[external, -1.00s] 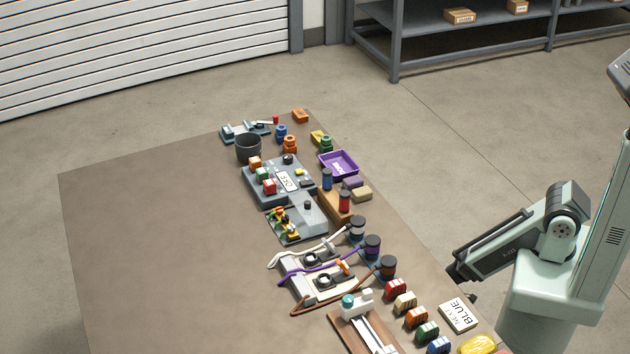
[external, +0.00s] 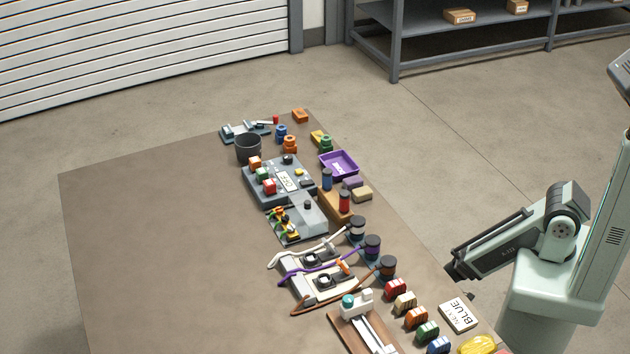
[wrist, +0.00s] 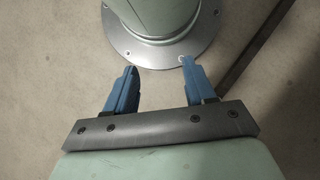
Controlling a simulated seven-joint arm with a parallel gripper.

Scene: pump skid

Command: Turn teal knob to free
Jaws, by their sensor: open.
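A teal knob (external: 348,301) sits on a white fixture on a brown wooden board (external: 350,330) near the front edge of the table, in the external view. Its marking and exact setting are too small to read. My gripper (wrist: 155,85) shows in the wrist view with its two blue fingers apart and nothing between them. It points down at the floor beside my base. In the external view the arm is folded back to the right of the table, well clear of the knob, and the fingers are hard to make out.
Spools with cables (external: 372,246) and several coloured blocks (external: 404,302) stand close to the knob. A card reading BLUE (external: 459,315) lies at the table's right edge. A purple tray (external: 339,164) and a dark bin (external: 249,148) are farther back. The table's left side is clear.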

